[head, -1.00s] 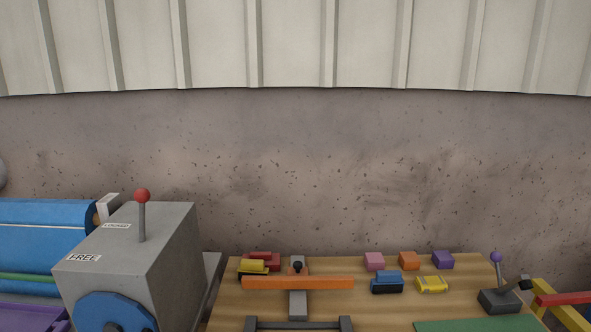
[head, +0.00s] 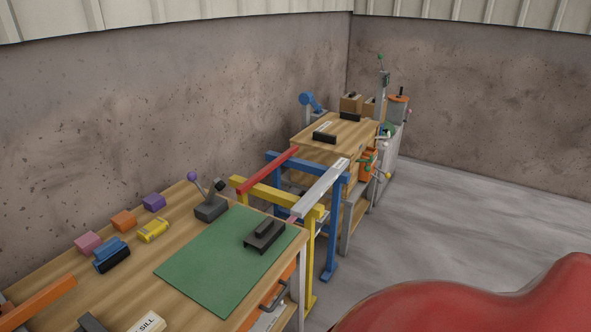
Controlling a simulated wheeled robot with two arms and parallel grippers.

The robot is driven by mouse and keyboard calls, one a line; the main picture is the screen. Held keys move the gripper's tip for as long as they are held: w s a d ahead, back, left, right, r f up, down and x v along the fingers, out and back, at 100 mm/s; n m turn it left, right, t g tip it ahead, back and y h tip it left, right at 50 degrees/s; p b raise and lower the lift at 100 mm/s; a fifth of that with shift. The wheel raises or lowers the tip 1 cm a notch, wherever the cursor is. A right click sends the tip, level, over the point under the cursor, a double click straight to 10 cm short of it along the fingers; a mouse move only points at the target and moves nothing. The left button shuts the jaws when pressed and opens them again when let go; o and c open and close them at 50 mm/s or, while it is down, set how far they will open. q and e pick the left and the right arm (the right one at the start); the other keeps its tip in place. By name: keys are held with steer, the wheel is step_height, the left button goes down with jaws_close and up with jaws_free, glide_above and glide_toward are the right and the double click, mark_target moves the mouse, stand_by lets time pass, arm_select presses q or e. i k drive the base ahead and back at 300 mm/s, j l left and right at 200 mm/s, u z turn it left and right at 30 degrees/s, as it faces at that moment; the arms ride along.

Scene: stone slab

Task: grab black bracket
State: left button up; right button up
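A black bracket-like piece (head: 265,237), with a raised block on a flat base, lies on the green mat (head: 205,262) near the right end of the near wooden workbench (head: 185,207). It is the likeliest match for the black bracket. Two other black pieces lie on the far wooden table: one at its front edge (head: 325,138) and one further back (head: 350,117). They are too small to make out clearly. Neither of my grippers is in view.
A purple-knobbed lever (head: 211,206) stands behind the mat. Coloured blocks and small toy cars lie left of it. Grey floor (head: 440,230) is open at right.

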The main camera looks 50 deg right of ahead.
mark_target(268, 231)
steer(key=z, duration=1.35)
